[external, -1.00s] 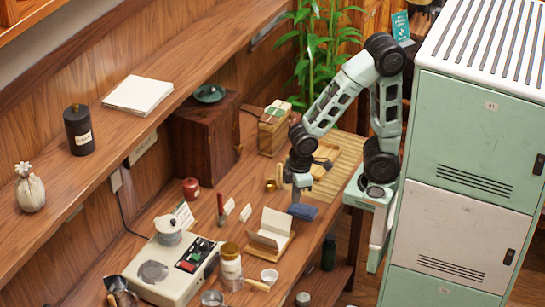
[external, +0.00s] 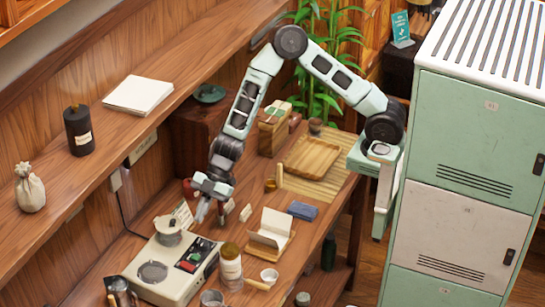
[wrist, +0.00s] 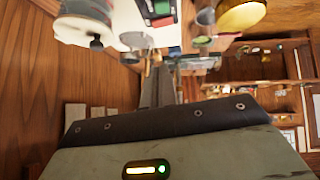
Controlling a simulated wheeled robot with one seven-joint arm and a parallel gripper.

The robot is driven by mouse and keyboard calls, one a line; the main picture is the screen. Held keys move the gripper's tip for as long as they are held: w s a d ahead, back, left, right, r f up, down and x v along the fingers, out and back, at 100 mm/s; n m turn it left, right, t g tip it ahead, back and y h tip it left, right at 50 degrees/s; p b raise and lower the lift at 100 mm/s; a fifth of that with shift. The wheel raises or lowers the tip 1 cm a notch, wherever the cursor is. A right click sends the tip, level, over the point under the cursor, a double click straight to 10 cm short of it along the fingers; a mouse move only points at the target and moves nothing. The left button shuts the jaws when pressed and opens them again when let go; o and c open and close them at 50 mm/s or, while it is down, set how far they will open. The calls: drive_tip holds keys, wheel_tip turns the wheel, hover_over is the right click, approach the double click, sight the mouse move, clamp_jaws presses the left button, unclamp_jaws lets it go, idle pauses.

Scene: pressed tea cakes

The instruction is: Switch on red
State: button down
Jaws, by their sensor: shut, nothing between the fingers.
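The cream hot-plate unit (external: 150,289) stands at the front left of the counter, with a pot (external: 168,232) on its back corner. Its dark control panel (external: 205,247) carries a red switch (external: 187,266) and a green one (external: 193,256). My gripper (external: 200,217) is shut and empty. It hangs tilted down just behind the panel, apart from the switches, beside a small upright stick (external: 221,217). The exact fingertip gap to the unit is hard to judge.
A jar with a yellow-brown lid (external: 230,268) stands right of the panel. A white cup (external: 269,276) and an open card stand (external: 270,233) are farther right. A small sign (external: 182,212) stands behind the unit. The wooden shelf (external: 60,235) overhangs the left.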

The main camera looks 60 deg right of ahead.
drive_tip(key=shift+a, duration=0.2)
hover_over(184, 264)
drive_tip(key=d, duration=0.3)
drive_tip(key=f, duration=0.4)
drive_tip(key=s+f, duration=0.1)
drive_tip(key=f, duration=0.1)
drive_tip(key=shift+a+f+p, duration=0.25)
drive_tip(key=shift+p, duration=0.1)
drive_tip(key=f, duration=0.2)
drive_tip(key=f+p, duration=0.1)
drive_tip(key=shift+w+a+f, duration=0.15)
drive_tip(key=shift+w, duration=0.15)
drive_tip(key=shift+w+f, duration=0.1)
drive_tip(key=shift+f, duration=0.5)
drive_tip(key=shift+w+f, duration=0.1)
drive_tip(key=shift+f, duration=0.2)
drive_tip(key=shift+b, duration=0.3)
